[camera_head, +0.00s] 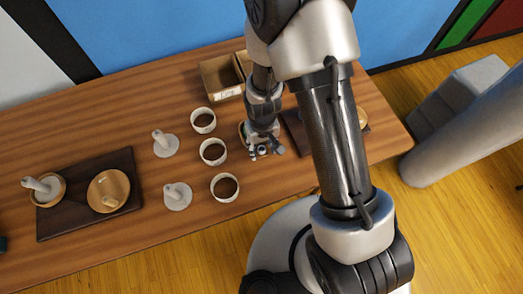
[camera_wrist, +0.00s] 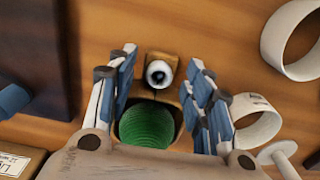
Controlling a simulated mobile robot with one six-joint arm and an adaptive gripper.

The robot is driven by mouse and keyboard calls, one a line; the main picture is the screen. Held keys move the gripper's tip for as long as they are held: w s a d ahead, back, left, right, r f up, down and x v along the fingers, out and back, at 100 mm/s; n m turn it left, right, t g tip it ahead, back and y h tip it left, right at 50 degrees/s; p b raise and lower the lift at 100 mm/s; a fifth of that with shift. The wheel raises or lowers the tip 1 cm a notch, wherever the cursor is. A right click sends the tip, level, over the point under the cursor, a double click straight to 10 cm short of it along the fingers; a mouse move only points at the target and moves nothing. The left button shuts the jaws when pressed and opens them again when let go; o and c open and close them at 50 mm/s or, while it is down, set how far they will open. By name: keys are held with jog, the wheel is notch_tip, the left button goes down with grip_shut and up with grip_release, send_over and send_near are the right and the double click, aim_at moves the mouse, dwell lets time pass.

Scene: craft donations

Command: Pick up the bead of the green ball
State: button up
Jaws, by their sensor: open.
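In the wrist view a green ball (camera_wrist: 147,124) with fine ridges sits in a wooden holder, partly hidden by my gripper's body at the bottom. Just above it in the picture is a white bead (camera_wrist: 158,73) with a dark centre, at the wooden holder's far end. My gripper (camera_wrist: 160,62) is open, with one blue-and-white finger pair on each side of the bead, apart from it and empty. In the head view my gripper (camera_head: 265,151) hangs low over the table, right of the cups; the bead and green ball cannot be made out there.
A dark tray (camera_head: 75,217) with wooden bowls lies at far left. An open box (camera_head: 220,92) is behind; another dark tray (camera_head: 294,128) is close on the right.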

jog(key=shift+f, duration=0.45)
jog(key=shift+r, duration=0.1)
jog(key=shift+c, duration=0.4)
jog(key=c, duration=0.7)
jog(key=shift+o, duration=0.2)
